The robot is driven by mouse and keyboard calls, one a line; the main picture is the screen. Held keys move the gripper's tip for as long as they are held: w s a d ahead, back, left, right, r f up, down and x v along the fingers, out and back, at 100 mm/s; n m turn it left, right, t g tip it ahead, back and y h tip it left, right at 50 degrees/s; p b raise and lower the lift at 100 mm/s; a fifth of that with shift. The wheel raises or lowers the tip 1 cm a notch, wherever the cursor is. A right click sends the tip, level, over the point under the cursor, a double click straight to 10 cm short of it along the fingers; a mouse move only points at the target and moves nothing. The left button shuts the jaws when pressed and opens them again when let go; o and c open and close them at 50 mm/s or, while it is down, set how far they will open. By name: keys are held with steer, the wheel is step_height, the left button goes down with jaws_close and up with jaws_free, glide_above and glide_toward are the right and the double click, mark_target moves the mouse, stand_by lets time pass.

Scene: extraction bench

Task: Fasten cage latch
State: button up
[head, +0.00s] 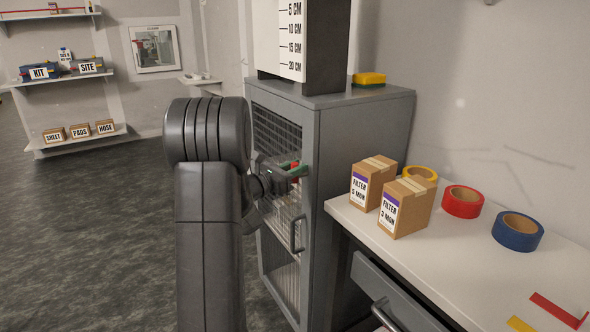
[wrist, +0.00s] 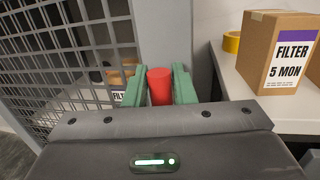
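The cage is a grey metal cabinet (head: 352,140) with a mesh door (head: 277,135) on its left-facing front. The door looks closed or nearly so; a small gap cannot be ruled out. The red latch knob (wrist: 160,88) sits at the door's edge beside the grey frame post; a bit of it shows in the head view (head: 295,165). My gripper (wrist: 159,82) has its green fingers on either side of the red knob, apparently touching it. In the head view my gripper (head: 293,170) is at the latch, partly hidden by my arm.
A door handle (head: 298,235) is below the latch. Right of the cabinet, a white bench (head: 462,262) holds two filter boxes (head: 405,208) and rolls of tape (head: 462,201). A yellow sponge (head: 369,79) lies on the cabinet. The floor at left is clear.

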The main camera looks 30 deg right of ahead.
steer(key=shift+o, duration=1.4)
steer(key=r+v, duration=0.1)
steer(key=v, duration=1.2)
steer(key=shift+a+f, duration=0.4)
steer(key=shift+f, duration=0.15)
steer(key=x, duration=1.4)
steer(key=shift+s, duration=0.1)
steer(key=shift+a, duration=0.1)
